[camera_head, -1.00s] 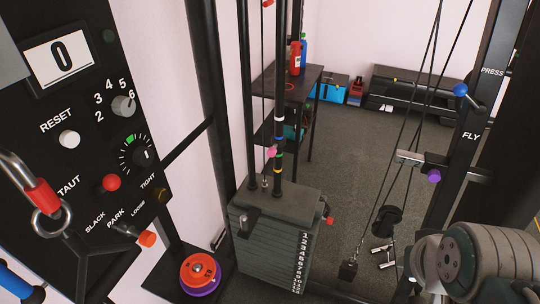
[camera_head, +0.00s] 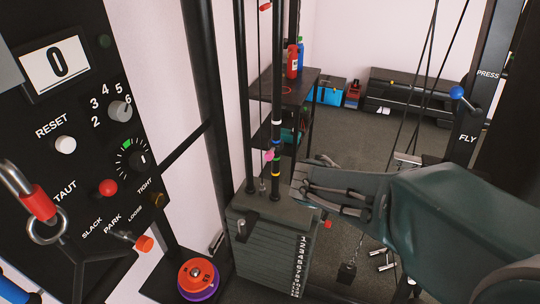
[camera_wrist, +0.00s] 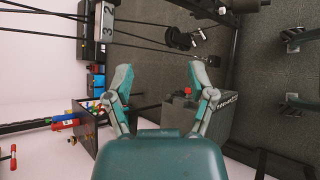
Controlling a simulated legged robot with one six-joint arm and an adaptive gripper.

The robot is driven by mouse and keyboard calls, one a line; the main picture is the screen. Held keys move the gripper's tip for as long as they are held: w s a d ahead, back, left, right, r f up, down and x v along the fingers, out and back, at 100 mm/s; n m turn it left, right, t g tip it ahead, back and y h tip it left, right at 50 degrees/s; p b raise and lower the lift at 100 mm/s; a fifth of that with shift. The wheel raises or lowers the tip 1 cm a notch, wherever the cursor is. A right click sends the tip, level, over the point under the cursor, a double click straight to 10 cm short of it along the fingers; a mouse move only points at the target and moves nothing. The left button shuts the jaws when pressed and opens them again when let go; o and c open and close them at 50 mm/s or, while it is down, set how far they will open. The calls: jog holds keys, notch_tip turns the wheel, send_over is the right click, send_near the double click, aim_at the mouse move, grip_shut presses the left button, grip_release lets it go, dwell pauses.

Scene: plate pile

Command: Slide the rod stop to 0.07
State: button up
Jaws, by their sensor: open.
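A dark upright rod (camera_head: 277,100) with white, blue and yellow bands stands over the weight stack. A small pink piece (camera_head: 268,156), which looks like the rod stop, sits beside the bands, low on the rod. My gripper (camera_head: 311,178) reaches in from the right, just right of the rod and above the stack, apart from the pink piece. In the wrist view my gripper (camera_wrist: 162,78) has its two fingers spread wide with nothing between them. I cannot make out the rod stop in the wrist view. Any scale on the rod is too small to read.
The weight stack (camera_head: 265,250) stands below the rod. A black control panel (camera_head: 85,130) with knobs fills the left, and a dark post (camera_head: 203,80) stands beside it. A shelf (camera_head: 290,85) with bottles is behind. Cables run down at the right.

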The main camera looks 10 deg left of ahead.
jog(key=w+a+f+n+t, duration=0.2)
jog(key=w+a+n+t, duration=0.1)
jog(key=w+a+n, duration=0.3)
jog(key=n+t+y, duration=0.7)
jog(key=n+t, duration=0.1)
jog(key=n, duration=0.4)
send_near(268, 158)
jog(key=w, duration=0.3)
jog(key=w+d, duration=0.1)
jog(key=w, duration=0.7)
jog(key=shift+w+d+f, duration=0.1)
jog(key=shift+d+f, duration=0.15)
jog(key=shift+f, duration=0.05)
grip_shut()
